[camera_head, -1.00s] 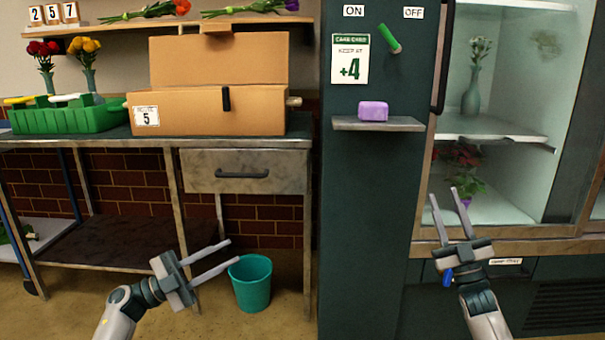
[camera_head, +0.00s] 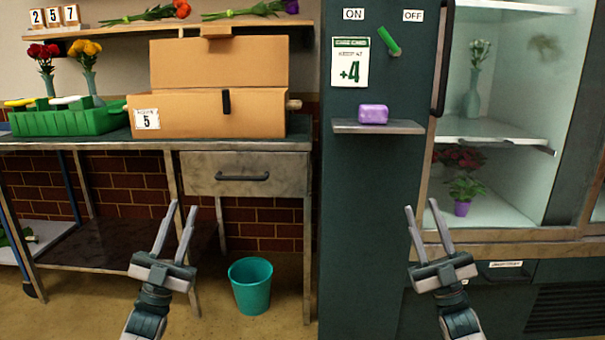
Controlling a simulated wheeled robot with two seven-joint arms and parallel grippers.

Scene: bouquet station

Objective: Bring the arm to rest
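My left gripper (camera_head: 181,216) is open and empty. It points upward in front of the workbench's lower shelf and legs, left of the teal bin. My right gripper (camera_head: 424,222) is open and empty. It points upward in front of the lower edge of the flower cooler, left of the potted plant. Neither gripper visibly touches anything.
A teal bin (camera_head: 251,284) stands on the floor between my arms. The workbench (camera_head: 60,145) carries a cardboard box (camera_head: 190,115) and a green crate (camera_head: 75,123). A purple block (camera_head: 373,114) lies on a small shelf (camera_head: 350,127). A potted plant (camera_head: 462,207) stands in the open cooler.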

